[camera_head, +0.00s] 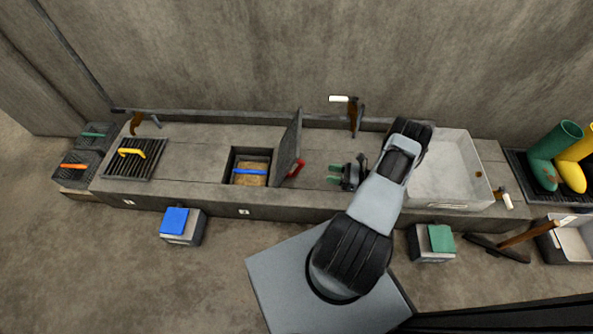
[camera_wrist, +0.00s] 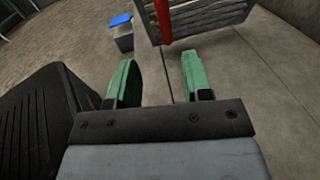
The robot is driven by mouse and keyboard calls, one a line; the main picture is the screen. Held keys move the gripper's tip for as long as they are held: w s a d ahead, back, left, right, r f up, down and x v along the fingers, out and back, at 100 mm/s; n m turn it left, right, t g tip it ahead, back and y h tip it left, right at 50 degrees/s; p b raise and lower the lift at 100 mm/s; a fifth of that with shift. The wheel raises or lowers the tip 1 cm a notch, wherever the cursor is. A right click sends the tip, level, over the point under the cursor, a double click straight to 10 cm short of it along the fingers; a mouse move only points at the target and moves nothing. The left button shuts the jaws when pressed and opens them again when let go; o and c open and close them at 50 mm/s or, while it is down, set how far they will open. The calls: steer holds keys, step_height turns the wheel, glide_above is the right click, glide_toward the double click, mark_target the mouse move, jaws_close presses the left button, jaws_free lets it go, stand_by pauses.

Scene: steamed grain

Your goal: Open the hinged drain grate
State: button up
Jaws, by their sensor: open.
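The hinged drain grate (camera_head: 289,145) stands raised, nearly upright, at the right edge of a square drain opening (camera_head: 235,156) in the concrete ledge. Its red handle (camera_head: 296,169) sticks out on the side facing my gripper. Inside the opening lies something tan (camera_head: 251,179) with a blue bar (camera_head: 250,171) across it. My gripper (camera_head: 334,174), with green fingers, is open and empty to the right of the grate, apart from the handle. In the wrist view the red handle (camera_wrist: 163,20) and slatted grate (camera_wrist: 208,14) show beyond the open fingers (camera_wrist: 160,82).
A closed grate with a yellow handle (camera_head: 132,153) lies to the left. A white basin (camera_head: 445,165) stands right of my arm. Blue-topped (camera_head: 175,220) and green-topped (camera_head: 440,238) boxes stand on the floor in front. A white-ended lever (camera_head: 340,99) stands behind my gripper.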

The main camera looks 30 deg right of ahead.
mark_target(299, 168)
steer(key=shift+m+t, duration=0.3)
steer(key=x, duration=0.4)
steer(key=f+b+x, duration=0.1)
steer(key=x, duration=0.4)
steer(key=b+x, duration=0.1)
steer(key=x, duration=0.3)
steer(key=shift+w+a+f, duration=0.2)
steer(key=shift+f, duration=0.15)
jaws_close()
